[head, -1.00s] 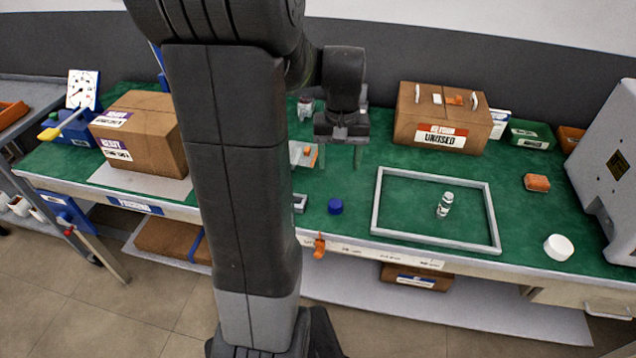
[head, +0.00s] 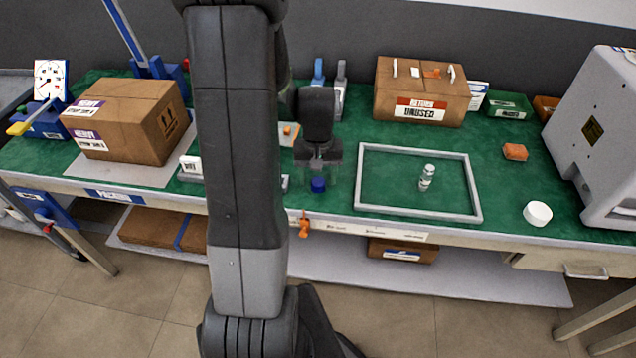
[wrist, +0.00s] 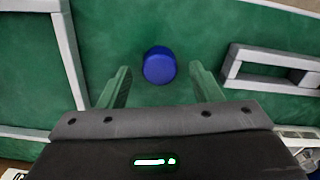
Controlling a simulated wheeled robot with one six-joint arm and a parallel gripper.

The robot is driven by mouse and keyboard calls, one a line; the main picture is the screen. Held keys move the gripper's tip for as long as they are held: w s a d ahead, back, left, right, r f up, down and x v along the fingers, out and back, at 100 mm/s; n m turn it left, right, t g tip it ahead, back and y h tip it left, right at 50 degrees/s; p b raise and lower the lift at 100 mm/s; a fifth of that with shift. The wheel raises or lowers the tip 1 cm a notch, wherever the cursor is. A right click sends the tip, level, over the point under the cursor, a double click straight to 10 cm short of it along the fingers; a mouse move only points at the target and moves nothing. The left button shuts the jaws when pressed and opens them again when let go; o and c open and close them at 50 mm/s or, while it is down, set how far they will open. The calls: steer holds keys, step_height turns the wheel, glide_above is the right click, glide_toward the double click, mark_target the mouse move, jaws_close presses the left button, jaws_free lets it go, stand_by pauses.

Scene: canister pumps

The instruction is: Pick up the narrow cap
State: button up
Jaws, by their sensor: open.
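The blue cap (head: 318,185) stands on the green bench top near its front edge, left of the grey frame. It looks narrower than the white round cap (head: 537,213) at the right. In the wrist view the blue cap (wrist: 159,65) lies just beyond the fingertips, midway between them. My gripper (head: 318,172) is above the blue cap in the head view, and it also shows in the wrist view (wrist: 160,82) with its two greenish see-through fingers apart. Nothing is held.
A grey rectangular frame (head: 477,200) on the bench surrounds a small clear vial (head: 427,178). A grey slotted holder (wrist: 232,68) sits beside the blue cap. Cardboard boxes stand at the left (head: 125,125) and back (head: 420,92). An orange block (head: 515,151) lies to the right.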

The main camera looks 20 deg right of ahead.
steer(key=shift+f, duration=0.25)
steer(key=c, duration=1.1)
steer(key=shift+o, duration=0.2)
